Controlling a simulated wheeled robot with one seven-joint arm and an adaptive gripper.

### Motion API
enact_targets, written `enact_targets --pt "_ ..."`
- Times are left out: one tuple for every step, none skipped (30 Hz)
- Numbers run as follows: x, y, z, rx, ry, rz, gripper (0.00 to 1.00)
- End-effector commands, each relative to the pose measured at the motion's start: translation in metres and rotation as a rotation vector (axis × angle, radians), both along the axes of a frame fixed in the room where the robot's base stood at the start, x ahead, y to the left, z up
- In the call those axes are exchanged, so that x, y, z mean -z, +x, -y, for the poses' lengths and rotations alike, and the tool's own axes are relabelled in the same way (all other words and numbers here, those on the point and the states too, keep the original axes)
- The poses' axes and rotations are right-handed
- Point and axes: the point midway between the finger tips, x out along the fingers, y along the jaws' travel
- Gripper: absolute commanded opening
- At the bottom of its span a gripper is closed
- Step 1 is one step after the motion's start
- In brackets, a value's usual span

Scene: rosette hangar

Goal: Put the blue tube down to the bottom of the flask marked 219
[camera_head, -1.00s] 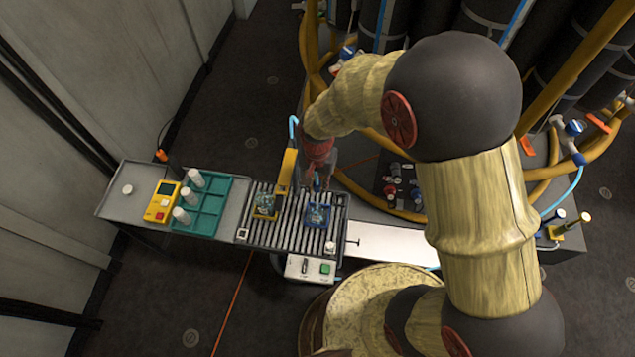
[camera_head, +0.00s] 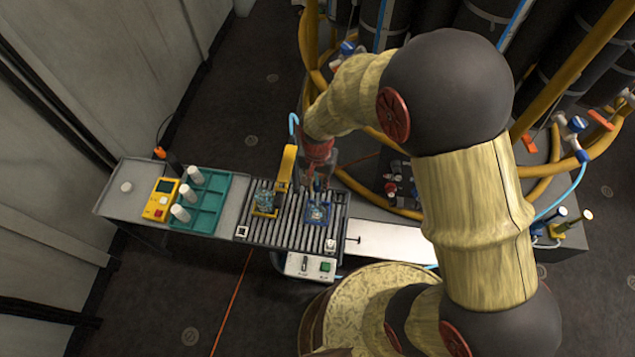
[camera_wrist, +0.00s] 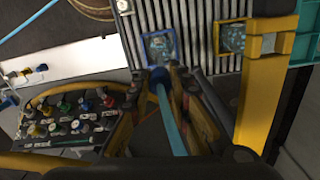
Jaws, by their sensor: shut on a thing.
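My gripper (camera_wrist: 160,82) is shut on a blue tube (camera_wrist: 172,120), which runs between the fingers in the wrist view. In the head view my gripper (camera_head: 318,185) hangs over the ribbed bench section, just above a flask in a blue square frame (camera_head: 319,213). That blue-framed flask also shows past the fingertips in the wrist view (camera_wrist: 158,48). A second flask in a yellow frame (camera_head: 264,204) stands to its left, beside a yellow upright. I cannot read the number 219 on either flask. The tube's tip is hidden near the fingers, so I cannot tell whether it is inside the flask.
A teal tray (camera_head: 208,222) with white cylinders and a yellow meter (camera_head: 160,200) stand at the left. A yellow post (camera_head: 287,165) rises close to my gripper. A control box (camera_head: 311,266) is at the front. A panel of valves (camera_wrist: 70,118) lies beside the bench.

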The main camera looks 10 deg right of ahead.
Motion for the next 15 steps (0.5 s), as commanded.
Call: enact_targets --pt "0.003 0.0 0.0 0.0 0.0 0.0 0.03" --pt "0.004 0.0 0.0 0.0 0.0 0.0 0.03" --pt "0.005 0.0 0.0 0.0 0.0 0.0 0.03" --pt "0.006 0.0 0.0 0.0 0.0 0.0 0.03" --pt "0.008 0.0 0.0 0.0 0.0 0.0 0.03" --pt "0.009 0.0 0.0 0.0 0.0 0.0 0.03" --pt "0.01 0.0 0.0 0.0 0.0 -0.001 0.03" --pt "0.011 0.0 0.0 0.0 0.0 -0.001 0.03" --pt "0.012 0.0 0.0 0.0 0.0 -0.001 0.03" --pt "0.014 0.0 0.0 0.0 0.0 -0.001 0.03" --pt "0.015 0.0 0.0 0.0 0.0 -0.001 0.03" --pt "0.016 0.0 0.0 0.0 0.0 -0.001 0.03" --pt "0.017 0.0 0.0 0.0 0.0 -0.001 0.03" --pt "0.018 0.0 0.0 0.0 0.0 -0.001 0.03" --pt "0.02 0.0 0.0 0.0 0.0 -0.001 0.03"
